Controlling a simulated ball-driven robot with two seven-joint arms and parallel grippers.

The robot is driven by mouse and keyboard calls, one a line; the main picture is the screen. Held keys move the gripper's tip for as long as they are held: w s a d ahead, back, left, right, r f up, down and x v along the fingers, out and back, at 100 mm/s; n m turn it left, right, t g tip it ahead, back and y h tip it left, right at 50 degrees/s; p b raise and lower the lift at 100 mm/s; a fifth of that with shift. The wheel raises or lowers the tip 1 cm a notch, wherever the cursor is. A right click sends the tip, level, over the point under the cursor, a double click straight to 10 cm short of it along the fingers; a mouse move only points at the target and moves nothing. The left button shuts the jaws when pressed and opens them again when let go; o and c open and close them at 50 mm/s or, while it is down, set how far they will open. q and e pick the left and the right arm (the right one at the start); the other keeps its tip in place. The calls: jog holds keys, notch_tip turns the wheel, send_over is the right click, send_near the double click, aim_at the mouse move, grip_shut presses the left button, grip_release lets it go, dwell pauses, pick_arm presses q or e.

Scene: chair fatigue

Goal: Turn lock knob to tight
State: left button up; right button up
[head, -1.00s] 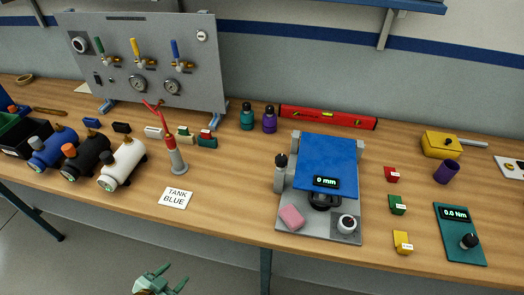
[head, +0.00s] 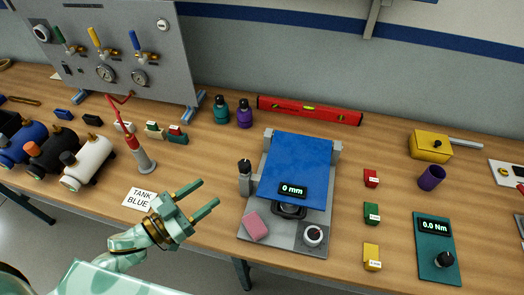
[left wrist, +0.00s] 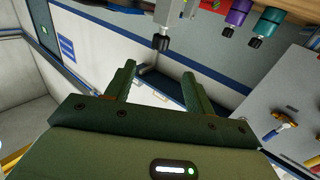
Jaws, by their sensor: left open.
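The fixture has a grey base (head: 272,228) with a tilted blue plate (head: 297,165) and a display reading "0 mm" (head: 292,190). A black-topped grey post (head: 244,178) stands at its left edge. I cannot tell which of these is the lock knob, and no "tight" mark is readable. My left gripper (head: 208,194) is open and empty, left of the fixture and apart from it. Its two fingers also show in the left wrist view (left wrist: 158,70). My right gripper is not in view.
A pink block (head: 255,226) lies on the base's front left. A "TANK BLUE" card (head: 139,198) and red-topped cone (head: 143,157) are left of the gripper. Red, green and yellow blocks (head: 371,257) and a teal "0.0 Nm" board (head: 425,277) with a black knob stand right.

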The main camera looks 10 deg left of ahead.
aim_at(245, 168)
pick_arm(q)
jog(key=x, duration=1.6)
jog(key=shift+f, duration=0.1)
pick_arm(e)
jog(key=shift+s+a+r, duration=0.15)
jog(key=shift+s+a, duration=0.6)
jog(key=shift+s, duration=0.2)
pick_arm(q)
jog(key=shift+a, duration=0.1)
jog(key=c, duration=1)
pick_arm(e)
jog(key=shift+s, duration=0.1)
